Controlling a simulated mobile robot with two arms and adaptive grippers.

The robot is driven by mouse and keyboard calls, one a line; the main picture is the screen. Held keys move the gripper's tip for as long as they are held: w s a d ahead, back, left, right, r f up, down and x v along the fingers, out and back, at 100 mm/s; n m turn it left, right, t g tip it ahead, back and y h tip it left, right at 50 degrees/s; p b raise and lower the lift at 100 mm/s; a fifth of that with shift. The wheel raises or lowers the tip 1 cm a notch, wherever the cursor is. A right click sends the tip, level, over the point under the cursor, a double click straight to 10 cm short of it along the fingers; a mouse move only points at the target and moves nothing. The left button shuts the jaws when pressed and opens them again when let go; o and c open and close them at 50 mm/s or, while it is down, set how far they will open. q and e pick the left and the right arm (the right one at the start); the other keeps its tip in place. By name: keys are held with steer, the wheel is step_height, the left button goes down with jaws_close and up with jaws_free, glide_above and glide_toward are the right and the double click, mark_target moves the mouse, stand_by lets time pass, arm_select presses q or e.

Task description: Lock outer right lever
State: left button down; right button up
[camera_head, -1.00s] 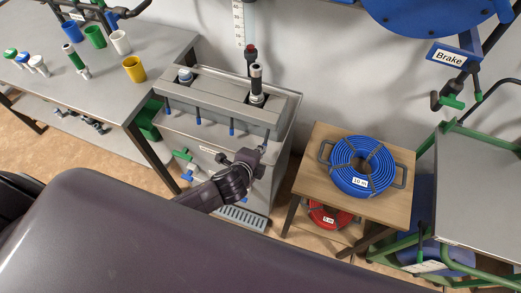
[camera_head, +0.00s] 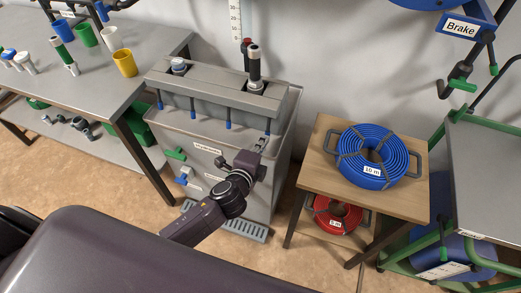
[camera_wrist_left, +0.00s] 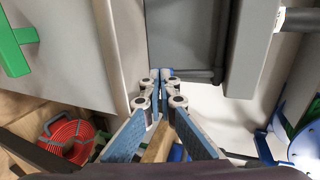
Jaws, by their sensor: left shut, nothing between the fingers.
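The manifold (camera_head: 215,99) is a grey block on a steel cabinet, with several thin levers with blue tips hanging along its front. The outer right lever (camera_head: 268,127) is mostly hidden behind my left gripper (camera_head: 264,141) in the head view. The fingers are shut with nothing held. They look very close to the tip; I cannot tell if they touch it. My right gripper is not in view.
A wooden stand (camera_head: 318,163) with a blue hose coil (camera_head: 372,157) stands right of the cabinet, a red coil (camera_head: 338,214) below. A bench (camera_head: 95,84) with coloured cups is at left. A green-framed cart (camera_head: 480,170) is at right.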

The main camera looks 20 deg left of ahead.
arm_select(q)
steer(key=shift+w+f, duration=0.15)
steer(key=shift+w, duration=0.05)
steer(key=shift+w+a, duration=0.1)
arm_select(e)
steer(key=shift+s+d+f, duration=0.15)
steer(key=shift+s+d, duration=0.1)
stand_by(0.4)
